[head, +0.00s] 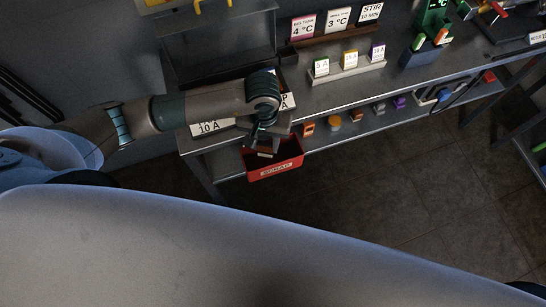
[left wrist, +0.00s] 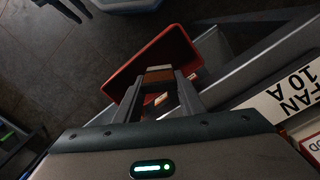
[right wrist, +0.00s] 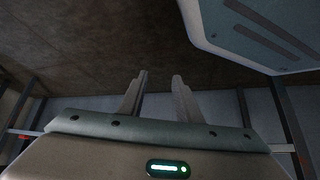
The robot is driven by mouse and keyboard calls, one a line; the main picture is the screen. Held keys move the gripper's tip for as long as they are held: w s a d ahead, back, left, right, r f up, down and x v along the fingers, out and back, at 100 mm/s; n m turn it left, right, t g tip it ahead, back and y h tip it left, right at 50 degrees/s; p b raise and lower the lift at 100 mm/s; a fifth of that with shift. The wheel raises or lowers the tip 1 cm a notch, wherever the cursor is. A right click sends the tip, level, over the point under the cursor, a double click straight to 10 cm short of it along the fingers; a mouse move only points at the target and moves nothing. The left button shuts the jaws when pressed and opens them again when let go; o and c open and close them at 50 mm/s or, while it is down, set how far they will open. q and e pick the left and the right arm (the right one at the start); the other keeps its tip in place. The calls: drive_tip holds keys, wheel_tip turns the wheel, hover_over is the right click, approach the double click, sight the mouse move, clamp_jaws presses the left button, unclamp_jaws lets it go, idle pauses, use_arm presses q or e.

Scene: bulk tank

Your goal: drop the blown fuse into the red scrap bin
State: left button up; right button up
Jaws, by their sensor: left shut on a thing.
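The red scrap bin (head: 276,170), labelled SCRAP, hangs at the front of the bench's left end. My left gripper (head: 264,145) is over the bin's opening. In the left wrist view my left gripper (left wrist: 158,80) is shut on a small brown-orange fuse with a pale edge (left wrist: 158,75), held across the fingertips. The red bin (left wrist: 178,48) lies behind and below it there, with small pale and red pieces (left wrist: 155,99) visible between the fingers. Whether the fuse is blown cannot be told. My right gripper (right wrist: 159,80) is open and empty, away from the bench.
The bench's upper shelf carries a rack of small fuse-like blocks (head: 346,70) and label cards (head: 337,19). A FAN 10 A label (left wrist: 289,92) is beside the bin. Several coloured parts (head: 335,122) line the lower shelf. The floor (head: 390,200) in front is clear.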

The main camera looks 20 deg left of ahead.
drive_tip(key=shift+s, duration=0.1)
use_arm(q)
drive_tip(key=o, duration=1.1)
drive_tip(key=shift+r, duration=0.15)
use_arm(e)
drive_tip(key=shift+s+d+f, duration=0.2)
drive_tip(key=shift+d, duration=0.15)
use_arm(q)
drive_tip(key=shift+w+r, duration=0.1)
drive_tip(key=shift+r, duration=0.45)
wheel_tip(320, 180, up, 5)
drive_tip(key=shift+r+b, duration=0.15)
drive_tip(key=shift+b, duration=0.45)
wheel_tip(320, 180, up, 11)
drive_tip(key=shift+d+f+b, duration=0.1)
drive_tip(key=shift+b, duration=0.55)
use_arm(e)
drive_tip(key=shift+w+d+f+g, duration=0.25)
drive_tip(key=shift+w+f+g, duration=0.15)
drive_tip(key=shift+w, duration=0.2)
use_arm(q)
drive_tip(key=shift+s, duration=0.2)
